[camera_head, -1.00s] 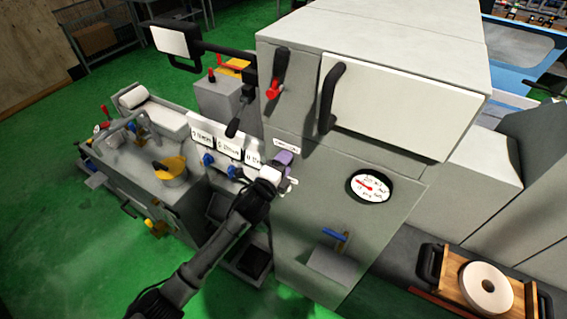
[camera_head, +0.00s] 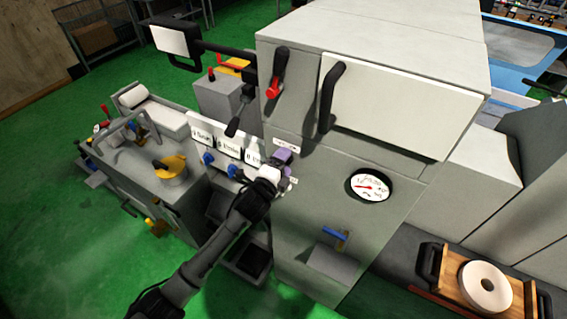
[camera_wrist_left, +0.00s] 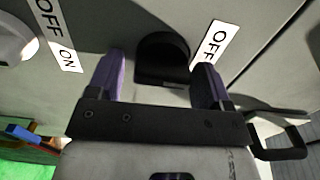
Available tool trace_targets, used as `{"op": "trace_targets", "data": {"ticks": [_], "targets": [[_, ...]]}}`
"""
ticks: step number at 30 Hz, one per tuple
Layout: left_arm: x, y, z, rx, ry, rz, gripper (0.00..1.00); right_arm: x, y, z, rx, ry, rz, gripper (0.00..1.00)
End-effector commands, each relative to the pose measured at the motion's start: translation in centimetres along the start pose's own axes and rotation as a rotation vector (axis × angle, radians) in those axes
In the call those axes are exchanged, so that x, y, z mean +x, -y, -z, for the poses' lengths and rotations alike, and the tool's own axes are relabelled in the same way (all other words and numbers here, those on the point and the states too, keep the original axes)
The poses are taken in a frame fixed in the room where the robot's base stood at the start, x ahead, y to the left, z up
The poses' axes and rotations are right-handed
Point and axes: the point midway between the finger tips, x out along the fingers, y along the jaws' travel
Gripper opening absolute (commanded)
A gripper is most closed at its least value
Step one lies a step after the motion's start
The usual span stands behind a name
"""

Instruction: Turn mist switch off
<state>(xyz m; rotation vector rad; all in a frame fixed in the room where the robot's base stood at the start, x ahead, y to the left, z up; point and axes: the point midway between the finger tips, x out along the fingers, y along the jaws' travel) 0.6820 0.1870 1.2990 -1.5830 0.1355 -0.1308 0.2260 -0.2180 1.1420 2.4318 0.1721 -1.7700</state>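My left gripper (camera_head: 285,160) is at the grey machine's front panel, under a small white label (camera_head: 286,144). In the left wrist view its two purple-tipped fingers (camera_wrist_left: 157,82) are spread apart. A round black switch knob (camera_wrist_left: 163,58) sits between and just beyond them. I cannot tell whether either finger touches the knob. An OFF label (camera_wrist_left: 215,43) is on the panel to the right of the knob. The gripper hides the knob in the head view. My right gripper is in neither view.
Two blue knobs (camera_head: 208,159) sit under white number displays (camera_head: 228,148) left of my gripper. A round gauge (camera_head: 370,186) and blue-handled valve (camera_head: 342,235) are to the right.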

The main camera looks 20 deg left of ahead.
Motion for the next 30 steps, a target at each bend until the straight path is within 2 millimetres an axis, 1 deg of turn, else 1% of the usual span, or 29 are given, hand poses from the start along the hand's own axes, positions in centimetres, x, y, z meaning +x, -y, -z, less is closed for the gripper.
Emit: {"op": "trace_targets", "data": {"ticks": [8,11,13,17,24,30], "targets": [[-0.1,0.1,0.0,0.001,0.000,0.001,0.77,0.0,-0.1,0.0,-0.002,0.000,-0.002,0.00],[-0.5,0.0,0.0,0.002,-0.001,0.002,0.77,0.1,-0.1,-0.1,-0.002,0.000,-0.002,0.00],[-1.1,-0.1,0.0,0.002,-0.001,0.002,0.77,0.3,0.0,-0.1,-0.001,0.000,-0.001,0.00],[-3.2,-0.2,0.0,0.003,-0.002,0.002,0.77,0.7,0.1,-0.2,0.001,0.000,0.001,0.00],[-7.9,-0.3,0.0,0.002,-0.002,0.000,0.77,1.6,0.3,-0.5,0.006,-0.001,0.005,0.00],[-11.2,-0.1,0.0,0.001,-0.001,0.001,0.77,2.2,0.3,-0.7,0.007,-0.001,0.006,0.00]]}}
